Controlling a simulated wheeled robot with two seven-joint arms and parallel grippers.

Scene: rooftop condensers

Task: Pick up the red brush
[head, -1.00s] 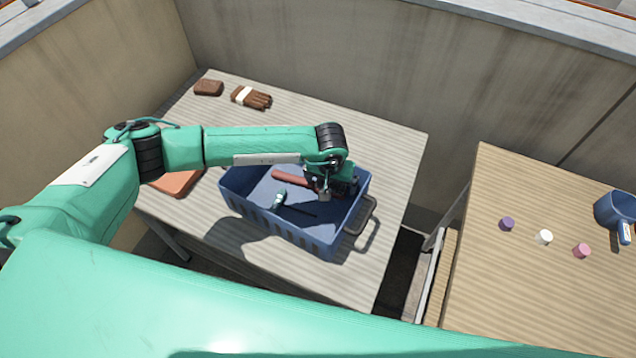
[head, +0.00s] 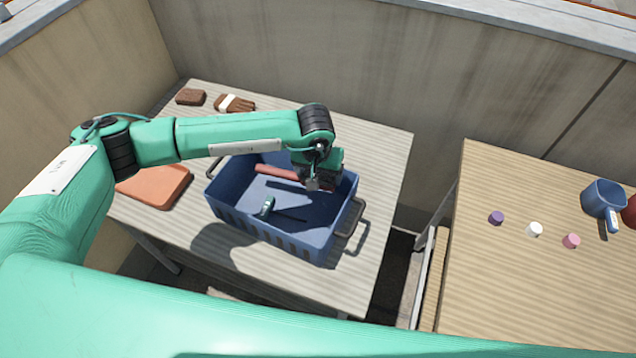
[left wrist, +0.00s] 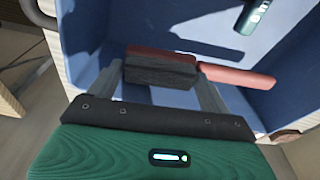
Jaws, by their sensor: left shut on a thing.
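The red brush has a red handle (head: 278,172) and a dark bristle block. It shows in the left wrist view (left wrist: 235,80) too, lying across the fingers with its handle out to the right. My left gripper (head: 314,182) is inside the blue crate (head: 268,228), near its right end. In the left wrist view my left gripper (left wrist: 162,80) is shut on the brush's bristle block. The brush seems a little above the crate's floor; the exact gap cannot be told. My right gripper is not in view.
A dark-green-handled screwdriver (head: 267,207) lies in the crate. The right table holds small caps (head: 535,229) and a blue mug (head: 601,197).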

